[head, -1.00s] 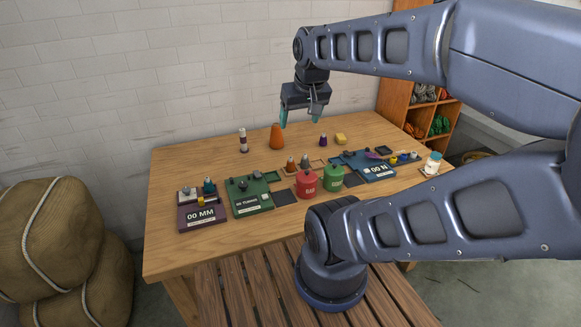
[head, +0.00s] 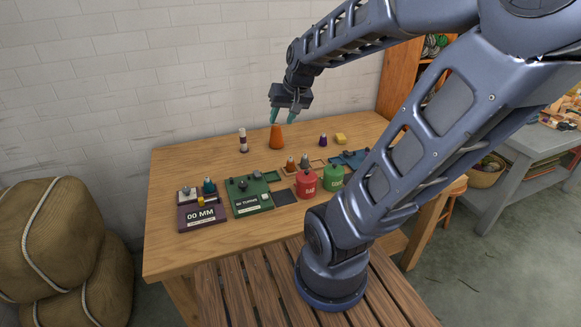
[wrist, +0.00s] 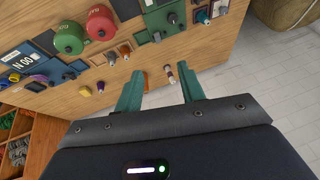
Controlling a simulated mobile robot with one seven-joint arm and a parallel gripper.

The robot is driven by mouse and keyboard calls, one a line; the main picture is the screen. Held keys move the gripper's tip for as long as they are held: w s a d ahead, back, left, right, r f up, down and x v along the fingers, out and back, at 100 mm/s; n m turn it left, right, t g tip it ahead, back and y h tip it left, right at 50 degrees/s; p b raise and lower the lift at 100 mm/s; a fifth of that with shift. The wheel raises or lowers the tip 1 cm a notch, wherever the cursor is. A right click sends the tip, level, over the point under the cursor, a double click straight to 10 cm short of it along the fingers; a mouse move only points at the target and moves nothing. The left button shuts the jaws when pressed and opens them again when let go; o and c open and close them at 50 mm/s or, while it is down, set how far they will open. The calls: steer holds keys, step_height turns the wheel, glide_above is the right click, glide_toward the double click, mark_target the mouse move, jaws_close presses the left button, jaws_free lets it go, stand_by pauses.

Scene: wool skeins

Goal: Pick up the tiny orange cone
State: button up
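A larger orange cone (head: 276,138) stands upright at the back of the table. It shows in the wrist view (wrist: 144,78) close beside the left finger. A much smaller orange-brown cone (head: 291,162) stands in a wooden tray mid-table, beside a grey-topped one; it shows in the wrist view (wrist: 113,57). Which cone is the tiny orange one is not certain from size alone. My gripper (head: 283,120) is open and empty, just above the larger orange cone. In the wrist view its fingers (wrist: 160,72) are apart; contact with the cone cannot be told.
A white-and-dark spool (head: 242,141) stands left of the larger cone. A purple cone (head: 323,140) and yellow block (head: 340,138) stand to its right. Red (head: 307,183) and green (head: 333,176) canisters and a green board (head: 248,195) occupy the front. My arm hides the right side.

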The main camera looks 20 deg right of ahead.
steer(key=w+f+m, duration=0.1)
steer(key=w+f, duration=0.4)
steer(key=w, duration=0.3)
steer(key=m+h, duration=0.5)
steer(key=h, duration=0.1)
glide_toward(290, 158)
step_height(290, 158, down, 3)
steer(key=d, duration=0.1)
steer(key=shift+t, duration=0.3)
steer(key=shift+w+x, duration=0.25)
steer(key=shift+x, duration=2.05)
steer(key=shift+w+x, duration=0.2)
steer(key=shift+x, duration=2.4)
steer(key=shift+r, duration=0.1)
steer(key=c, duration=0.7)
